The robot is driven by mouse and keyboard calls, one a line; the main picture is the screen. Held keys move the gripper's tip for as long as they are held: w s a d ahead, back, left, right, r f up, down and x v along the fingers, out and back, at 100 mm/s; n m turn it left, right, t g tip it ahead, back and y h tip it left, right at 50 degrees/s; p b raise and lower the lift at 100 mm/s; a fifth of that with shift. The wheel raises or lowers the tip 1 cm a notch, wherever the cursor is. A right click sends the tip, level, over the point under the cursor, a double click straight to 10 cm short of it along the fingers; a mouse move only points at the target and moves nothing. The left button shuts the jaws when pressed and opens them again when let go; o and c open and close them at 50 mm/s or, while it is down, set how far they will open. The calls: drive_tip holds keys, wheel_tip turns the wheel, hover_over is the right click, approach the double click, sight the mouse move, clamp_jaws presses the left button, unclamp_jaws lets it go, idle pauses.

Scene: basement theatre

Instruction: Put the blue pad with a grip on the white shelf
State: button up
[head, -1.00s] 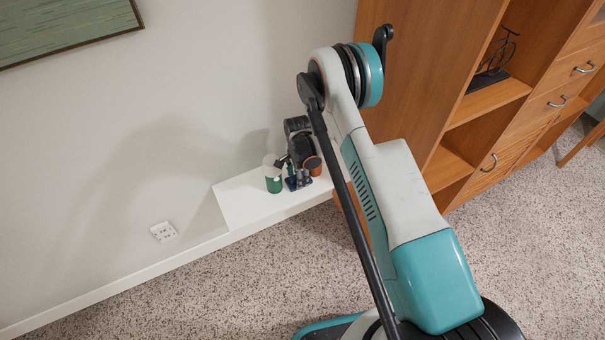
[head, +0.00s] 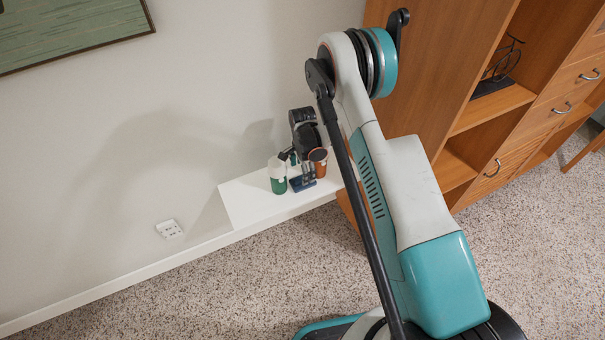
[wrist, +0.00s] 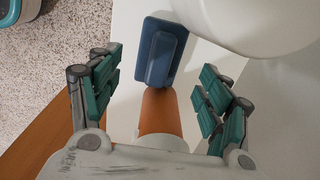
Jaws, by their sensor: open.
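The blue pad with a grip (head: 302,182) rests on the white shelf (head: 240,203), between a green-and-white cup and an orange-brown cup. In the wrist view the pad (wrist: 150,50) shows its raised grip bar and lies flat on the white surface. My gripper (wrist: 161,88) is open and empty, its teal fingers spread apart. In the head view my gripper (head: 296,158) hangs just above the pad, apart from it. Its fingers are partly hidden there by the dark wrist.
The green-and-white cup (head: 278,178) stands left of the pad. The orange-brown cup (head: 319,163) stands close on its right. The shelf's left end is bare. The wall is behind, and a wooden cabinet (head: 430,75) rises at the right.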

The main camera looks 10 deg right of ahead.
wheel_tip(320, 180, up, 26)
drive_tip(key=s+d+n+t+p, duration=0.2)
drive_tip(key=n, duration=0.2)
drive_tip(key=s+d+r+n+t, duration=0.1)
drive_tip(key=s+r+n, duration=0.1)
drive_tip(key=s+r, duration=0.3)
drive_tip(key=s+d+r+n, duration=0.1)
drive_tip(key=s+r, duration=0.2)
drive_tip(key=r, duration=0.5)
drive_tip(key=s+d+r+n+t, duration=0.1)
drive_tip(key=s+r+n, duration=0.3)
drive_tip(key=s, duration=0.7)
drive_tip(key=s+d+r+n+t, duration=0.2)
drive_tip(key=s+r+n+t, duration=0.1)
drive_tip(key=s, duration=0.8)
drive_tip(key=shift+r+n, duration=0.4)
drive_tip(key=shift+r, duration=0.05)
